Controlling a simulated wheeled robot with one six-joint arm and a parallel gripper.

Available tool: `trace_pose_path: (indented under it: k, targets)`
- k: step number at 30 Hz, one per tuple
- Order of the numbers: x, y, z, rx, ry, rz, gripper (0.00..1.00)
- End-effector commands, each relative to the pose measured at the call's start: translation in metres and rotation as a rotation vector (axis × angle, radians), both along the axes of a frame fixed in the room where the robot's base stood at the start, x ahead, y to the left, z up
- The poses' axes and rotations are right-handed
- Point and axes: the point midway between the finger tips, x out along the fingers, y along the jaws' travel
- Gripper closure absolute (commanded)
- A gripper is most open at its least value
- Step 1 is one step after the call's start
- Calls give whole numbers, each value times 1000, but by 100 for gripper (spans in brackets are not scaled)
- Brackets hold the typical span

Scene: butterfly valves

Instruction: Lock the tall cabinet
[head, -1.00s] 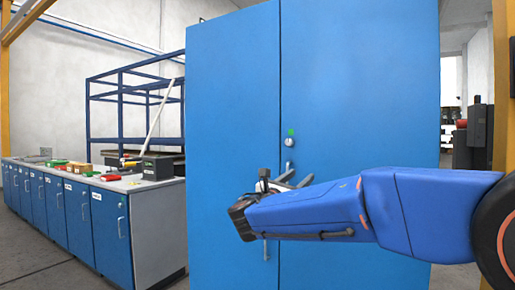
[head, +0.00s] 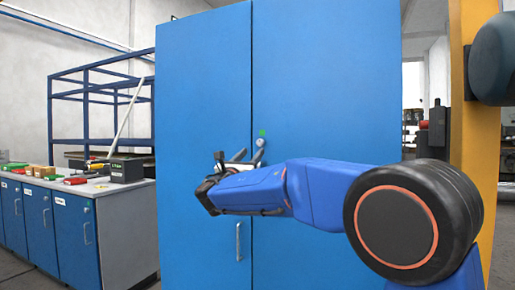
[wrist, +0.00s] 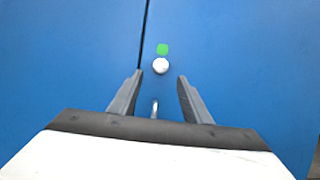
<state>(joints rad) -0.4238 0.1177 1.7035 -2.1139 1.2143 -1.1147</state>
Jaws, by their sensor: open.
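The tall blue cabinet (head: 325,85) stands upright in front of me, its two doors shut along a vertical seam. A round silver lock knob (head: 260,142) sits on the right door just beside the seam, with a green mark above it. In the wrist view the lock knob (wrist: 160,66) and the green mark (wrist: 162,49) lie ahead of my gripper (wrist: 157,82), centred between its fingers. A small metal handle (wrist: 155,107) shows below the knob. In the head view my gripper (head: 238,155) is just left of and below the knob.
A low blue workbench (head: 75,230) with a grey top, small boxes and tools stands at the left. A blue metal frame rack (head: 100,108) is behind it. A yellow post (head: 475,150) stands at the right.

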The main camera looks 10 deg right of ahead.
Motion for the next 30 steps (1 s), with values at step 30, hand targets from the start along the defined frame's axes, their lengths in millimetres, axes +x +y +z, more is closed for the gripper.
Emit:
trace_pose_path:
  k: [30]
  targets:
    - [51,-37,26,0,0,0,94]
